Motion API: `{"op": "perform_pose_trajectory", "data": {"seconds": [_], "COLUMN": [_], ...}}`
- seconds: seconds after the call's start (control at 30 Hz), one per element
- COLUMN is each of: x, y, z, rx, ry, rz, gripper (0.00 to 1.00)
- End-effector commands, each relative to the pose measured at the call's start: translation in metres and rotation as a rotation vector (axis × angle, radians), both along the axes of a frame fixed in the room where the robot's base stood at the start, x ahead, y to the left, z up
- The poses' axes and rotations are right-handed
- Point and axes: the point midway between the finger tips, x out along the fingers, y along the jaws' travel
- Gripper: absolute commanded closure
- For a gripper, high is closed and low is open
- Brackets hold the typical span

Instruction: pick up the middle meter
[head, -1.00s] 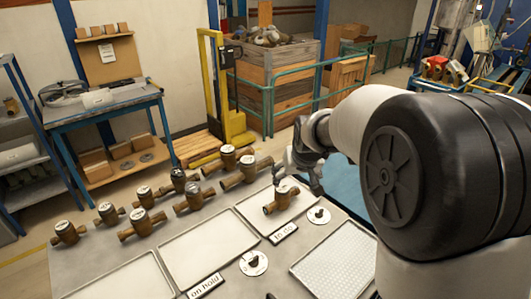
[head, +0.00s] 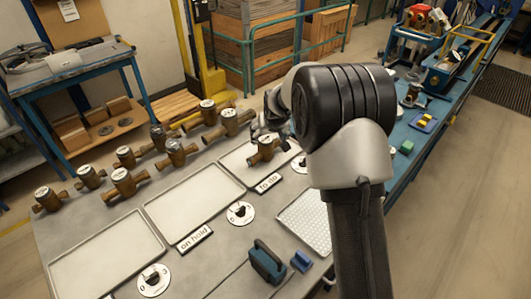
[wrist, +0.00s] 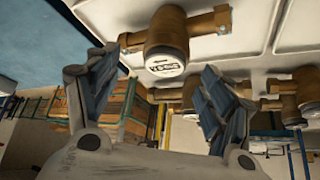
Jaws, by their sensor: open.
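Several brass meters with pale round dials stand on the grey bench in two loose rows behind the trays. A single brass meter (head: 266,150) stands in the "to do" tray (head: 238,161). The wrist view shows a meter (wrist: 166,42) in a tray just beyond the fingers, its dial facing me. My gripper (head: 264,124) is at the "to do" tray, close to that meter and partly hidden by my arm. In the wrist view my gripper (wrist: 160,68) is open, with nothing between its fingers. A meter (head: 175,150) stands mid-row; I cannot tell which one is called middle.
The "on hold" tray (head: 195,203) and the left tray (head: 106,258) are empty. A perforated tray (head: 306,222), a dark blue device (head: 266,262) and round dials lie near the front. A wooden crate (head: 245,65) and green rails stand behind the bench.

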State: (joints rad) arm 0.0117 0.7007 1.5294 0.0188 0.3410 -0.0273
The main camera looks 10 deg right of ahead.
Motion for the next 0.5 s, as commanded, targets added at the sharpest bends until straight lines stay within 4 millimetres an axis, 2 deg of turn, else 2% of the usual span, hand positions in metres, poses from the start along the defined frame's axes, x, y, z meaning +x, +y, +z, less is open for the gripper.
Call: {"op": "perform_pose_trajectory", "data": {"seconds": [0.3,0.5], "x": [0.023,0.029], "y": [0.007,0.006], "z": [-0.036,-0.044], "rx": [-0.001,0.0], "ry": [0.002,0.0], "rz": [0.001,0.0], "gripper": [0.26,0.26]}}
